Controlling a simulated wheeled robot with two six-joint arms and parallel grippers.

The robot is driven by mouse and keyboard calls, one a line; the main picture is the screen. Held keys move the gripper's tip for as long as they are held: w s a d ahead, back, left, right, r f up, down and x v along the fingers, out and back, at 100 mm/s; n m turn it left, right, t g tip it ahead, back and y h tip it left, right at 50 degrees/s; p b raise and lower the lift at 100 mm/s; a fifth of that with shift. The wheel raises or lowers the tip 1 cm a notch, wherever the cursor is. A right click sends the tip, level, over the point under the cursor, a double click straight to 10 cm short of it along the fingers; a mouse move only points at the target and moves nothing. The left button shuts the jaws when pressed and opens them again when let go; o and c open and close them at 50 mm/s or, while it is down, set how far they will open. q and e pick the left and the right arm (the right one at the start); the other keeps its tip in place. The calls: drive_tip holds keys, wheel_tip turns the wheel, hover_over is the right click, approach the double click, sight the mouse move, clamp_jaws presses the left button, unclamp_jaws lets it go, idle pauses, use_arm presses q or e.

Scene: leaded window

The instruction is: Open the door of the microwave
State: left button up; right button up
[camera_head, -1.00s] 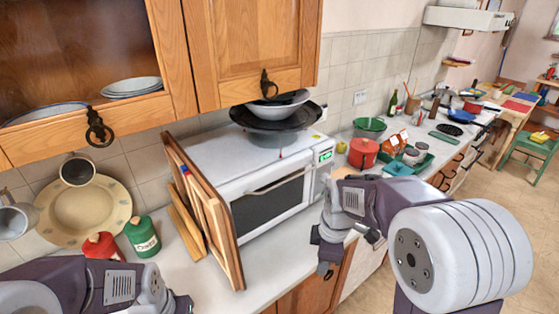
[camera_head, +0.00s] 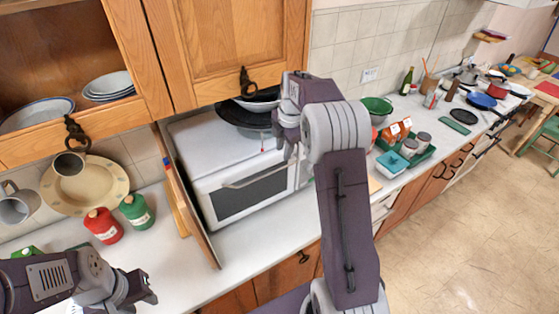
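The white microwave (camera_head: 214,155) stands on the counter against the tiled wall. Its front door (camera_head: 255,195), with a dark window and a long bar handle (camera_head: 262,176), looks closed. My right gripper (camera_head: 284,152) points down near the microwave's upper right front, close to the handle's right end. It hides part of the control side. I cannot tell whether it touches the microwave or how wide its fingers are. My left gripper (camera_head: 150,287) is low at the left, over the counter, away from the microwave. Its finger gap is not clear.
A wooden board (camera_head: 190,205) leans beside the microwave's left side. Dark and pale bowls (camera_head: 240,116) sit on its top, under a wooden cupboard (camera_head: 225,50). Red (camera_head: 103,226) and green (camera_head: 136,210) canisters stand at the left. The counter before the microwave is clear.

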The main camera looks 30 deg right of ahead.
sight(282, 168)
wheel_tip(282, 168, down, 8)
drive_tip(key=w+p, duration=0.1)
drive_tip(key=p, duration=0.2)
drive_tip(key=shift+w+f, duration=0.25)
drive_tip(key=shift+w, duration=0.05)
drive_tip(key=shift+d, duration=0.15)
drive_tip(key=shift+d, duration=0.1)
clamp_jaws()
idle(0.8)
